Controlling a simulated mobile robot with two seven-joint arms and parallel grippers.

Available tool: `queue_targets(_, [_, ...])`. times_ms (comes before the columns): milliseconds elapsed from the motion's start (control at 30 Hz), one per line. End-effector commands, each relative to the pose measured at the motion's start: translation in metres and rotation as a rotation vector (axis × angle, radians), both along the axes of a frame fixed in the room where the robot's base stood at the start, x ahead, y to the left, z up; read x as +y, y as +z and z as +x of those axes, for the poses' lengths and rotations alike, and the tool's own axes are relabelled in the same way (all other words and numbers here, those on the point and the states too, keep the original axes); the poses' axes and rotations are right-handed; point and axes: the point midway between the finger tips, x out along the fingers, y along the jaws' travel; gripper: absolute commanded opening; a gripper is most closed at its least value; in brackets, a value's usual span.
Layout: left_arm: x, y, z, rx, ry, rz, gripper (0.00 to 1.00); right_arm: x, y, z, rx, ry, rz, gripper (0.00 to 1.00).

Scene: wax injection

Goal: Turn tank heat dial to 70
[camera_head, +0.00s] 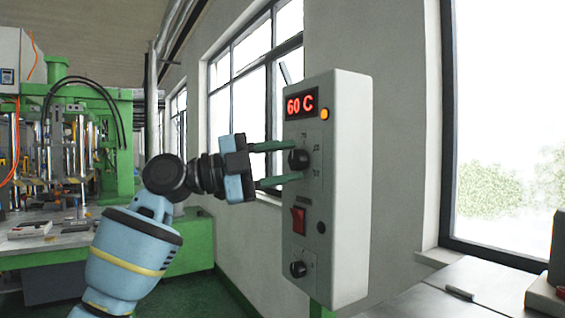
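The grey control box (345,190) stands upright in the middle of the view. Its red display (301,104) reads 60 C. The upper black dial (299,159) has small markings around it, too small to read surely. My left gripper (296,161) reaches in from the left, with one green finger above the dial's level and one below. The fingers are apart and their tips are at the dial; I cannot tell whether they touch it. A lower black dial (298,269) sits near the bottom of the box. My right gripper is not in view.
An orange lamp (324,114) is beside the display, and a red switch (299,220) is between the dials. A green machine (110,140) stands at the left. A grey table (450,298) with a dark pen-like item (459,293) is at the lower right.

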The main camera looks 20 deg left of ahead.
Motion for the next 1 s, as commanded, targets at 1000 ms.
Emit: queue_targets(1000, [0.064,-0.011,-0.038,0.002,0.000,-0.001,0.55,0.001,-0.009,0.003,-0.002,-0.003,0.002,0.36])
